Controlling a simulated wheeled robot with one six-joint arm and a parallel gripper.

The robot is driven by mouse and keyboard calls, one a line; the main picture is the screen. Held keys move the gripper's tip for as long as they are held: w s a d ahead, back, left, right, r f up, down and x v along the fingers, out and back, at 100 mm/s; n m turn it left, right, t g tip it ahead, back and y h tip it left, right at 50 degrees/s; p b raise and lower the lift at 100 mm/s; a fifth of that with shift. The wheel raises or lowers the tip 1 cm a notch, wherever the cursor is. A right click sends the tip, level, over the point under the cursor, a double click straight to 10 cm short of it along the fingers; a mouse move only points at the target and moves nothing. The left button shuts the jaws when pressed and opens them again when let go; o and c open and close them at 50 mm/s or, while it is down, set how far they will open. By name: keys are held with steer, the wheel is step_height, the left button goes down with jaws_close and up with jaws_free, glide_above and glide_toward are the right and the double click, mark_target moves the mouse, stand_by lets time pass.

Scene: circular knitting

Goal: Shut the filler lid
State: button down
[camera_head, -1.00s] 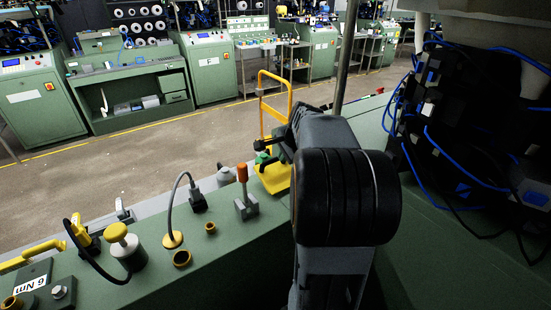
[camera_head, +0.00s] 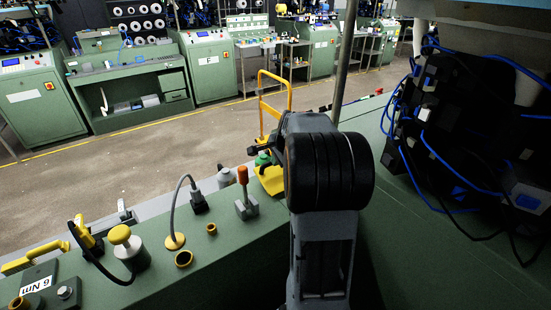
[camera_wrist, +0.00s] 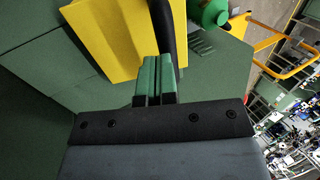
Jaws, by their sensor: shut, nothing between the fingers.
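In the wrist view, a yellow flap (camera_wrist: 112,38), which I take to be the filler lid, lies just beyond my gripper (camera_wrist: 155,62). A black bar (camera_wrist: 163,30) runs along the flap's right side. The green fingers are together with nothing between them, and their tips overlap the flap's near edge in the picture. I cannot tell whether they touch it. In the head view, a yellow part (camera_head: 270,180) shows just left of my arm, with a green piece (camera_head: 263,158) above it. My arm hides the fingertips there.
A green cylinder (camera_wrist: 207,12) stands right of the flap in the wrist view. A yellow rail (camera_head: 264,105) rises behind. Blue cables (camera_head: 440,150) hang at right.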

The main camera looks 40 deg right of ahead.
steer(key=shift+w+r+g+p, duration=0.3)
steer(key=shift+w+g+p, duration=0.1)
steer(key=shift+p, duration=0.4)
steer(key=shift+w+f+g+p, duration=0.4)
steer(key=shift+f+g+p, duration=0.1)
steer(key=shift+p, duration=0.7)
steer(key=shift+b+x, duration=0.3)
steer(key=shift+x, duration=0.65)
steer(key=shift+w, duration=0.2)
steer(key=shift+r, duration=0.2)
